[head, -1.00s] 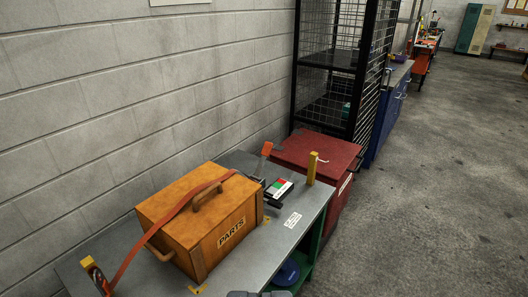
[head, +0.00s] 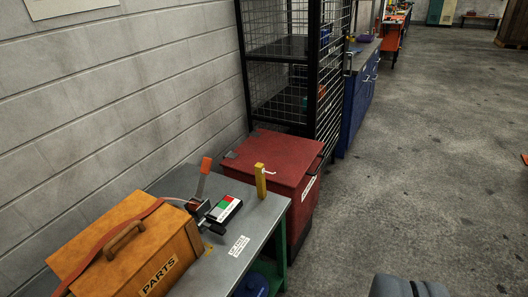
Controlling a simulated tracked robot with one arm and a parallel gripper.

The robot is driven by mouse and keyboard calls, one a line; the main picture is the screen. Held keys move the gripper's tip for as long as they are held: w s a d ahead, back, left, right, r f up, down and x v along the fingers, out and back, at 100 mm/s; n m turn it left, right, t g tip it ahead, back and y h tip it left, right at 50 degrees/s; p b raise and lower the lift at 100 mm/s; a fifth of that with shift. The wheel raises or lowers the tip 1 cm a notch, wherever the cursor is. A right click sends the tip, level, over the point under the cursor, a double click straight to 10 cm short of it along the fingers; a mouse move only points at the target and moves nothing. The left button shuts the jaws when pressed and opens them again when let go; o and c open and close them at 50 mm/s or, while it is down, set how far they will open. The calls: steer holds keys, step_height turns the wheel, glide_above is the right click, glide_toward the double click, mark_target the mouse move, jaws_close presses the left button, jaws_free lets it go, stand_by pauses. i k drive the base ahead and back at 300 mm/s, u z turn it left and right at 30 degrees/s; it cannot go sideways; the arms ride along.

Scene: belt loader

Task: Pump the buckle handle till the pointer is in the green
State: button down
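The buckle (head: 205,207) sits on the bench top beside the wooden parts crate (head: 130,255). Its orange-tipped handle (head: 204,175) stands up, tilted slightly. A red strap (head: 100,243) runs over the crate to the buckle. A small gauge box (head: 224,209) with red, green and white fields lies just right of the buckle; the pointer is too small to make out. Part of my gripper (head: 408,287) shows as grey shapes at the bottom edge, right of the bench and apart from the buckle. Its fingertips are not clear, so its opening cannot be told.
A yellow post (head: 260,180) stands on the far right corner of the grey bench (head: 262,224). A red chest (head: 275,165) and a black wire cage (head: 290,60) stand behind it. A blue object (head: 252,285) sits under the bench. The floor (head: 430,170) to the right is clear.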

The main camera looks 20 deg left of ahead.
mark_target(206, 163)
steer(key=u, duration=0.05)
steer(key=i, duration=1.1)
steer(key=u, duration=0.65)
